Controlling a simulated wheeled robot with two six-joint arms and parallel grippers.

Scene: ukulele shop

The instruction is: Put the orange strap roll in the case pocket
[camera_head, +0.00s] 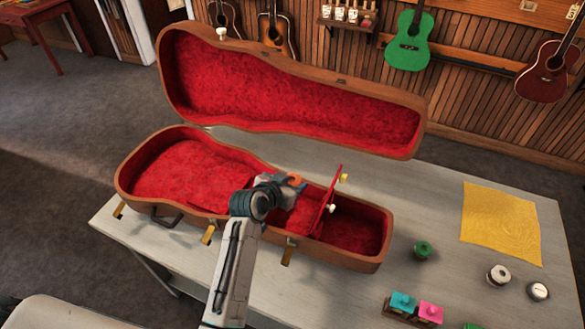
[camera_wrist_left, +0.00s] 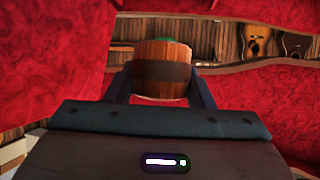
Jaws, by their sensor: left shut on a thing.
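My left gripper (camera_head: 284,185) reaches into the open case from the front and is shut on the orange strap roll (camera_head: 294,178). In the left wrist view, the roll (camera_wrist_left: 162,58) is an orange-brown cylinder with a dark band, between the two fingers (camera_wrist_left: 160,88). The brown instrument case (camera_head: 222,165) lies open on the table, lined in red plush. The case pocket (camera_head: 355,226) is the red compartment at its right end. A red flap (camera_head: 328,203) stands up at its left side, right of the gripper. My right gripper is not in view.
The case lid (camera_head: 290,90) stands open behind. On the grey table (camera_head: 420,195), right of the case, are a green roll (camera_head: 422,249), a yellow cloth (camera_head: 500,222), white-topped round items (camera_head: 498,275) and a small tray with teal and pink items (camera_head: 415,308). Instruments hang on the wall.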

